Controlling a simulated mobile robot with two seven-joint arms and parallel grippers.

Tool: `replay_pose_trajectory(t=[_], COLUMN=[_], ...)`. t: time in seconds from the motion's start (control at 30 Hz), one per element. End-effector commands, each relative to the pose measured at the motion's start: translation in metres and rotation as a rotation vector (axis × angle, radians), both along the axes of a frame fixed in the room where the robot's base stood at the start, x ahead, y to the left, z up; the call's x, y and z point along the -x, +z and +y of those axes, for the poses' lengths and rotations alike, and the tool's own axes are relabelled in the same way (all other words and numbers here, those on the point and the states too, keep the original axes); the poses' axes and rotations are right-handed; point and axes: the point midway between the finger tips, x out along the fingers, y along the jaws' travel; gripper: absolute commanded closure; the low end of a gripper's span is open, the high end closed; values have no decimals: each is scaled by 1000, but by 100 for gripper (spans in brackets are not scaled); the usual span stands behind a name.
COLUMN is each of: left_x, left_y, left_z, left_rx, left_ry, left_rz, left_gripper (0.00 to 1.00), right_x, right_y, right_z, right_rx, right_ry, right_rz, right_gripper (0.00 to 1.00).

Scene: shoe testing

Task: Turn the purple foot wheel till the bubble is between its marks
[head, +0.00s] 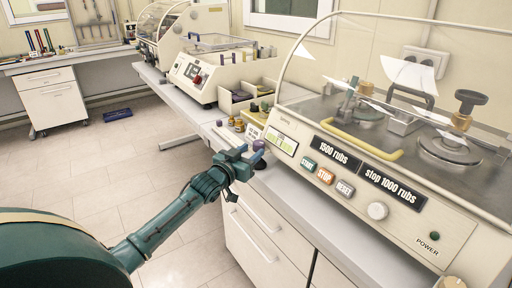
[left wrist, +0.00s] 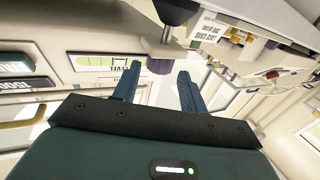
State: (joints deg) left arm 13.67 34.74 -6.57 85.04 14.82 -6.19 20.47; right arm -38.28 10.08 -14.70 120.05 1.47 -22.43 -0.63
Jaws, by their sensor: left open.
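The purple foot wheel (head: 258,146) is at the front left corner of the rubbing machine (head: 340,165). In the left wrist view the purple wheel (left wrist: 160,66) sits under a dark foot, at the gap between my fingertips. My left gripper (head: 249,157) is open, its two blue fingers on either side of the wheel; I cannot tell whether they touch it. It also shows in the left wrist view (left wrist: 158,80). The green level vial (head: 281,141) is on the machine's front panel. It shows in the left wrist view (left wrist: 95,62), but the bubble's place against its marks is too small to tell.
The panel has START, STOP and RESET buttons (head: 325,175) and black signs right of the vial. A tray of small parts (head: 245,95) and a second machine (head: 205,75) stand farther along the bench. Drawers (head: 265,235) are below.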

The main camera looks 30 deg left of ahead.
Motion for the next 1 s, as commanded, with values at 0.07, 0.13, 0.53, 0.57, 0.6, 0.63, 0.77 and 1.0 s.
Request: replay_pose_trajectory(t=[0.07,0.13,0.53,0.57,0.6,0.63,0.77,1.0], left_x=[-13,-21,-36,-36,-36,-36,-36,-35], left_y=[2,1,0,0,0,0,0,0], left_z=[0,0,0,0,0,0,0,0], left_rx=[0,1,1,1,1,1,1,1], left_ry=[1,1,0,0,0,0,0,0], left_rz=[-1,-1,1,1,1,1,1,1], left_gripper=[57,57,57,57,57,57,67,87], right_x=[0,0,0,0,0,0,0,0], right_y=[0,0,0,0,0,0,0,0], right_z=[0,0,0,0,0,0,0,0], right_rx=[1,1,0,0,0,0,0,-1], right_ry=[-1,-1,-1,-1,-1,-1,-1,-1], right_rz=[0,0,0,0,0,0,0,0], right_gripper=[64,64,64,64,64,64,64,64])
